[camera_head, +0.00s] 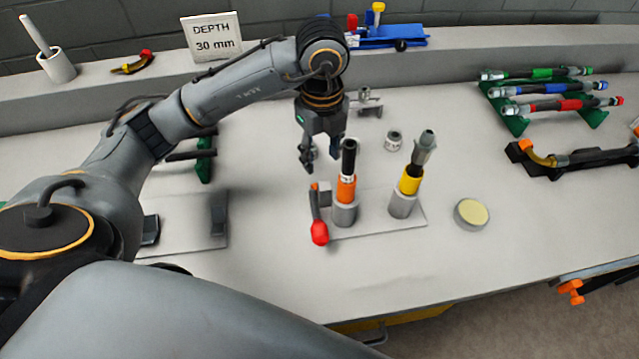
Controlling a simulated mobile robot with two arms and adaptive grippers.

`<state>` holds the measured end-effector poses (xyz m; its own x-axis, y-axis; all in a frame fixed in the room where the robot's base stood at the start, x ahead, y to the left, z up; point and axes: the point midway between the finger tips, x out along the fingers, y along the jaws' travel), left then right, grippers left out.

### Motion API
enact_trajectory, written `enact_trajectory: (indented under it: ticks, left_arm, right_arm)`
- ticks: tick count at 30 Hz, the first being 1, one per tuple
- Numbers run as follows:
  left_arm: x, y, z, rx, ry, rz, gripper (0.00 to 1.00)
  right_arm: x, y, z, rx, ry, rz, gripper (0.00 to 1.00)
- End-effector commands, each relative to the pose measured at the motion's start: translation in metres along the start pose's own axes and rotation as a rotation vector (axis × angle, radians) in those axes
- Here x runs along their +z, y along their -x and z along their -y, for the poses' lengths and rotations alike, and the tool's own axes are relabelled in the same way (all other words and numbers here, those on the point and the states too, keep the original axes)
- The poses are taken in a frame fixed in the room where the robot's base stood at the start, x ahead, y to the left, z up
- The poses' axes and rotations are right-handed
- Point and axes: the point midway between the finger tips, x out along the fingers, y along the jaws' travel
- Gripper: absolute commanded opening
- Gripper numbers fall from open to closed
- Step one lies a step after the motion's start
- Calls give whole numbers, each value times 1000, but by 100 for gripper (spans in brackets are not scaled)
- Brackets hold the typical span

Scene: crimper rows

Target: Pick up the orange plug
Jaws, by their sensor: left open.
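The orange plug (347,188), with a black upper part, stands upright in a grey cylindrical holder on a light plate in the middle of the worktop. A yellow plug (410,180) with a grey tip stands in a second holder to its right, leaning slightly. My left gripper (321,162) points down with open, empty fingers, just left of and behind the orange plug's black top. Whether a finger touches the plug I cannot tell. My right gripper does not show.
A red-ended lever (319,232) sits at the plate's left edge. A round tin (471,213) and a small jar (393,141) stand nearby. Green, blue and red tools (540,88) lie on a rack at right. The front worktop is clear.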

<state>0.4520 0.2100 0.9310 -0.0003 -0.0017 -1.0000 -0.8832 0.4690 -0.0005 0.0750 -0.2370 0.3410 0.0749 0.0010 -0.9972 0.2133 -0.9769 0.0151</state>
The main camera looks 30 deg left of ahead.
Motion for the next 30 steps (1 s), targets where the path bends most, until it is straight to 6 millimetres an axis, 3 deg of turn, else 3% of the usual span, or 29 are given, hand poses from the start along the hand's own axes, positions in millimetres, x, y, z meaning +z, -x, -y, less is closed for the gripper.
enact_trajectory:
  ticks: [6, 13, 21, 30]
  left_arm:
    - [2, -37, -1, 2, 3, 2, 45]
    - [3, -52, -3, 2, 2, 3, 45]
    - [6, -91, -8, 2, 1, 1, 45]
    - [6, -98, -7, -1, 1, 3, 45]
  right_arm:
    - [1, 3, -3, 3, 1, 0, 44]
    - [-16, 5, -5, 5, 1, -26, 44]
    - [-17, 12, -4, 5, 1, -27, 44]
    - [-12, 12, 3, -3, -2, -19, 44]
